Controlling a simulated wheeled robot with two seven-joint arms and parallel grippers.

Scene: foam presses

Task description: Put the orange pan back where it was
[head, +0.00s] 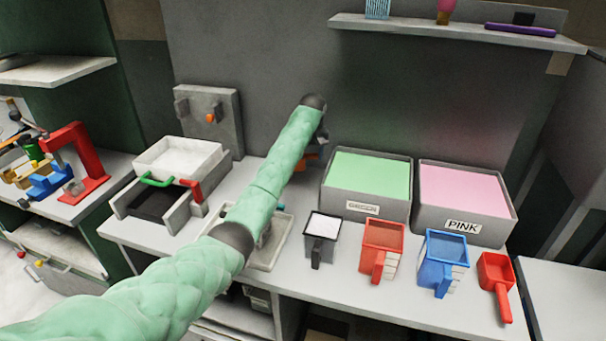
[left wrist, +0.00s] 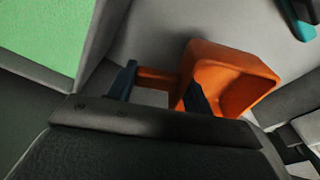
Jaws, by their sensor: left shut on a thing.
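The orange pan (left wrist: 235,70) shows in the left wrist view as a square, open scoop with a short handle. In the head view only a small part of the orange pan (head: 308,157) shows beyond my arm, left of the green bin. My left gripper (left wrist: 160,90) has its dark fingers at the handle and is shut on the pan. In the head view my left gripper (head: 317,142) is partly hidden at the far end of my green-sleeved arm. I cannot tell whether the pan touches the counter. My right gripper is not in view.
A green-filled bin (head: 325,203) and a pink-filled bin (head: 427,220) labelled PINK stand to the right. In front are a dark cup (head: 322,228), red cup (head: 383,234), blue cup (head: 446,247) and red scoop (head: 494,269). A press (head: 180,160) stands left; a shelf (head: 450,32) hangs above.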

